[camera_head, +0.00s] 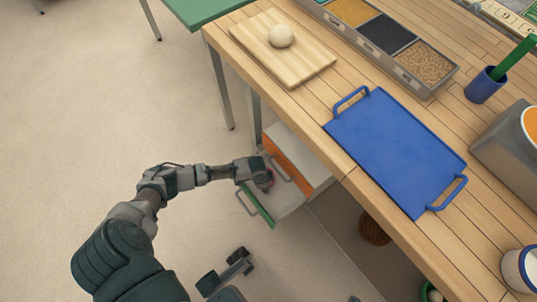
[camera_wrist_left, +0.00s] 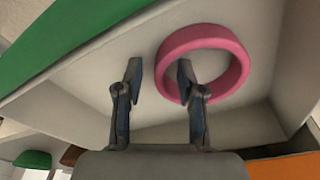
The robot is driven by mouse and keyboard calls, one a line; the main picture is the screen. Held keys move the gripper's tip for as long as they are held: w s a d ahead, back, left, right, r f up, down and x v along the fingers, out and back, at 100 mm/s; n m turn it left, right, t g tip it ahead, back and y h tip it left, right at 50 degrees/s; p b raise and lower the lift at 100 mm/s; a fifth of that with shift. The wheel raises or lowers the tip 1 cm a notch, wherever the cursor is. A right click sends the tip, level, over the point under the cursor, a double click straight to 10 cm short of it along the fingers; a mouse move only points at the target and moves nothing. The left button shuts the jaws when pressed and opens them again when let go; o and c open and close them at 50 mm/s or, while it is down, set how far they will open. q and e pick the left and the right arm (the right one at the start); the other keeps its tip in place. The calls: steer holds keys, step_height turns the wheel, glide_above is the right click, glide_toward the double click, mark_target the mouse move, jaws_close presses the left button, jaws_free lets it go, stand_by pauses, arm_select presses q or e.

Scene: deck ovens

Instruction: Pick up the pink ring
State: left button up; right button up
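The pink ring (camera_wrist_left: 238,78) lies in an open drawer with a green front (camera_wrist_left: 45,42), as the left wrist view shows. My left gripper (camera_wrist_left: 160,80) is open above it. Its right finger overlaps the ring's opening and its left finger is outside, so the ring's near-left wall lies between them. I cannot tell whether either finger touches it. In the head view my left gripper (camera_head: 264,178) reaches into the drawer (camera_head: 288,205) and mostly hides the ring. A dark part, seemingly my right gripper (camera_head: 228,270), shows at the bottom; its fingers are unclear.
The wooden worktop (camera_head: 345,165) overhangs the drawer on the right. It carries a blue tray (camera_head: 395,145), a board (camera_head: 300,62) with a dough ball (camera_head: 281,36), and a bin row (camera_head: 388,35). An orange-fronted drawer (camera_head: 290,160) is beside the green-fronted one. The floor at left is clear.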

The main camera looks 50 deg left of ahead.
arm_select(q)
steer(key=shift+r, duration=0.25)
jaws_close()
